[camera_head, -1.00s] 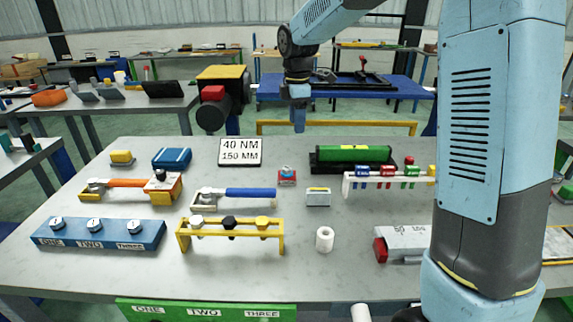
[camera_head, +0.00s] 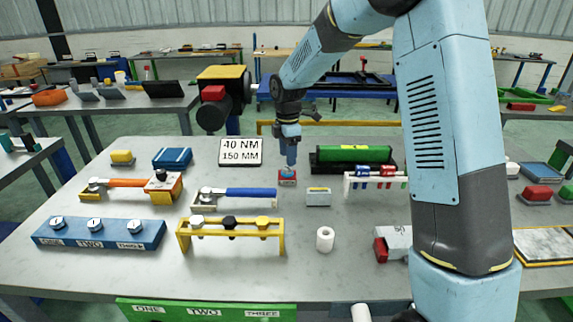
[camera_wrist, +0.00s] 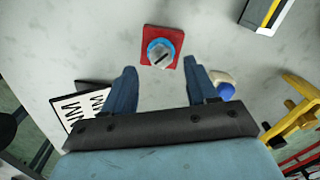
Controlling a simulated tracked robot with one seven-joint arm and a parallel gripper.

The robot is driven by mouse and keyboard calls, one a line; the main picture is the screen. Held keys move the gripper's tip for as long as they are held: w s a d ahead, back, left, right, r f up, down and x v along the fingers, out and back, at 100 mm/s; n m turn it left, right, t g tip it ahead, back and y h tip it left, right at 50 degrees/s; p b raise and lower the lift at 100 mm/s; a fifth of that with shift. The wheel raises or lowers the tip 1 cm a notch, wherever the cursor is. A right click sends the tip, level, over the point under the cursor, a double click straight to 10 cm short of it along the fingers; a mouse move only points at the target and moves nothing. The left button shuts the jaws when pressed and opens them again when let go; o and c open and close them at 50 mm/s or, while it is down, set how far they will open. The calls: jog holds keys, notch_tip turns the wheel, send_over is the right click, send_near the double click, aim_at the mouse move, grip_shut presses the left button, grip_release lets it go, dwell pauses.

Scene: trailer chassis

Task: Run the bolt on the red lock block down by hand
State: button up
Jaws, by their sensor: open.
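The red lock block (camera_head: 288,181) sits on the grey table, right of the blue-handled wrench. In the wrist view the red lock block (camera_wrist: 177,64) is a square plate with a blue ring around a pale bolt head (camera_wrist: 161,53) that has a dark line across it. My gripper (camera_head: 291,163) points down just above the block in the head view and hides most of the bolt there. In the wrist view my gripper (camera_wrist: 162,70) has its two fingers apart, with nothing between them. The block and bolt lie just beyond the fingertips, not clasped.
The sign reading 40 NM 150 MM (camera_head: 240,151) stands behind left. The blue-handled wrench (camera_head: 250,192) lies left, a grey block (camera_head: 318,197) right, and a green-topped black holder (camera_head: 352,156) behind right. A yellow rack with several bolts (camera_head: 232,237) stands in front.

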aim_at(287, 168)
jog(key=shift+f, duration=2.1)
jog(key=c, duration=1)
jog(key=shift+a, duration=0.15)
jog(key=shift+c, duration=0.3)
